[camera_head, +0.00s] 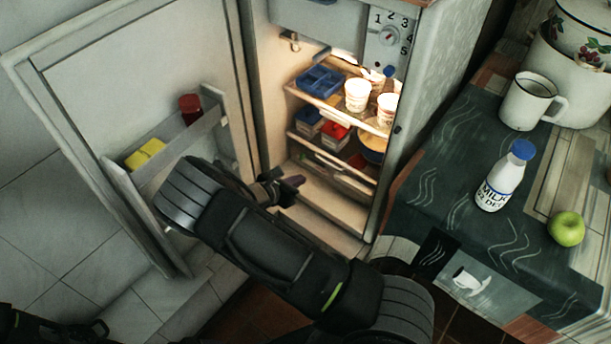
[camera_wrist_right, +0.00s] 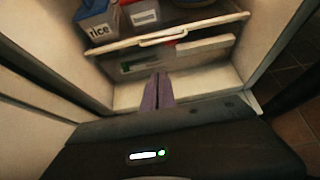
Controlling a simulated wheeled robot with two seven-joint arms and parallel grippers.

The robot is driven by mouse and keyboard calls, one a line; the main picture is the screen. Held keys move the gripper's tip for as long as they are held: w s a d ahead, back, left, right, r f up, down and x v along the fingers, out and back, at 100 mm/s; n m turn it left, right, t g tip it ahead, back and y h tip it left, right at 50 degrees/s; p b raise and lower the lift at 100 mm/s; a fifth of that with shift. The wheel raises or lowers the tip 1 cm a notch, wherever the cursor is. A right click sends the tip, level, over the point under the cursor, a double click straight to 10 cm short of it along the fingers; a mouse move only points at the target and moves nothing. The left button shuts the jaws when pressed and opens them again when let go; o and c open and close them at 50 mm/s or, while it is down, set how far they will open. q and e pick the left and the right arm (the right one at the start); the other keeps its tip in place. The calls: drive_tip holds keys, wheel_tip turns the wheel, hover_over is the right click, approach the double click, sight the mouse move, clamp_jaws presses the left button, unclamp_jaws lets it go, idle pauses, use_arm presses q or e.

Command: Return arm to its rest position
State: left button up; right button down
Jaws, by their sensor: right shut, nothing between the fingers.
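My right arm reaches across the open fridge. Its gripper (camera_head: 294,183) is shut and empty, in front of the fridge's lower part. In the right wrist view the closed fingers (camera_wrist_right: 157,92) point at the fridge's bottom ledge. No object is between them. A dark part of my left arm shows at the lower left corner of the head view, with what looks like its gripper (camera_head: 98,329); its fingers are too dark to read.
The fridge door (camera_head: 150,75) stands open at left, its shelf holding a yellow box (camera_head: 146,154) and red jar (camera_head: 190,106). Fridge shelves hold cups (camera_head: 357,95) and containers (camera_wrist_right: 96,22). The counter at right carries a milk bottle (camera_head: 502,178), mug (camera_head: 530,100), apple (camera_head: 566,229) and enamel pot (camera_head: 572,75).

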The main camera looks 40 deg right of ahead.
drive_tip(key=shift+a+r, duration=0.1)
drive_tip(key=shift+a, duration=0.1)
drive_tip(key=shift+s, duration=0.1)
drive_tip(key=s+a+f+m+g+y, duration=0.3)
drive_tip(key=s+a+f+m+y, duration=0.15)
drive_tip(key=s+f, duration=0.4)
drive_tip(key=s+a+f+m+g+y, duration=0.35)
drive_tip(key=s+a+f, duration=0.25)
drive_tip(key=s, duration=0.6)
drive_tip(key=s+a+r+m+t+y, duration=0.1)
drive_tip(key=s+a+r+m+y, duration=0.15)
drive_tip(key=a+m, duration=0.3)
drive_tip(key=s+a+r+m+t+y, duration=0.1)
drive_tip(key=a+m+y, duration=0.25)
drive_tip(key=a, duration=0.35)
drive_tip(key=s+a+r+m+t+y, duration=0.1)
drive_tip(key=s+a+r+m+y, duration=0.1)
drive_tip(key=a+m, duration=0.35)
wheel_tip(320, 180, up, 14)
drive_tip(key=a+p, duration=0.1)
drive_tip(key=p, duration=1.2)
drive_tip(key=shift+a+t, duration=0.15)
drive_tip(key=shift+t, duration=0.2)
